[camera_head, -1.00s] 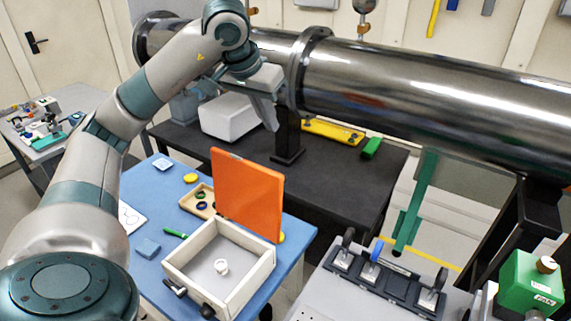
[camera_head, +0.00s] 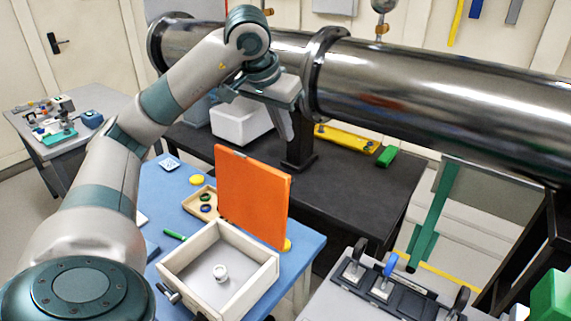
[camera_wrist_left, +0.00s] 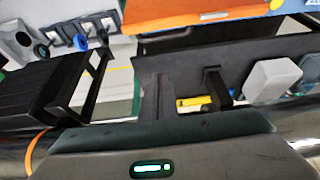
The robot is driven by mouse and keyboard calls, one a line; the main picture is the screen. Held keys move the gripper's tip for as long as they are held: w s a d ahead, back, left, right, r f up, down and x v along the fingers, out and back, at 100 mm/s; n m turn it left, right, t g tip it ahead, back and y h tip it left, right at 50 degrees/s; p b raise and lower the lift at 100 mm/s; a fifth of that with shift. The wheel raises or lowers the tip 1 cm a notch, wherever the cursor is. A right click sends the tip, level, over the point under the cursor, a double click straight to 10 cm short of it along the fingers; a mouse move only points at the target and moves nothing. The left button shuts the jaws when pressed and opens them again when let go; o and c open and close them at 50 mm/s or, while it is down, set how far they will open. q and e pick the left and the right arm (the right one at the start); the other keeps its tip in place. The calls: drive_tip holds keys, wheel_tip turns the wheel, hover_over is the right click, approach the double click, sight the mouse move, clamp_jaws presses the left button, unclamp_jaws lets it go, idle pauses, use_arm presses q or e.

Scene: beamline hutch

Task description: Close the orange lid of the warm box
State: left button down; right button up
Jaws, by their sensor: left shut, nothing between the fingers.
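The lid also shows at the top of the left wrist view (camera_wrist_left: 190,14). My left gripper (camera_head: 287,138) is shut and empty, above and behind the lid, in front of the steel pipe and apart from the lid. In the left wrist view its dark fingers (camera_wrist_left: 160,95) point away from the camera. My right gripper is not in view.
The large steel pipe (camera_head: 430,85) runs close behind my left gripper. A wooden tray (camera_head: 190,203) and a green marker (camera_head: 174,235) lie left of the box on the blue table (camera_head: 305,240). A white container (camera_head: 240,125) stands on the black table (camera_head: 370,190).

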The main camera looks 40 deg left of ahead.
use_arm(q)
wheel_tip(320, 180, down, 10)
drive_tip(key=p, duration=0.6)
drive_tip(key=shift+w+r, duration=0.2)
idle(0.3)
idle(0.5)
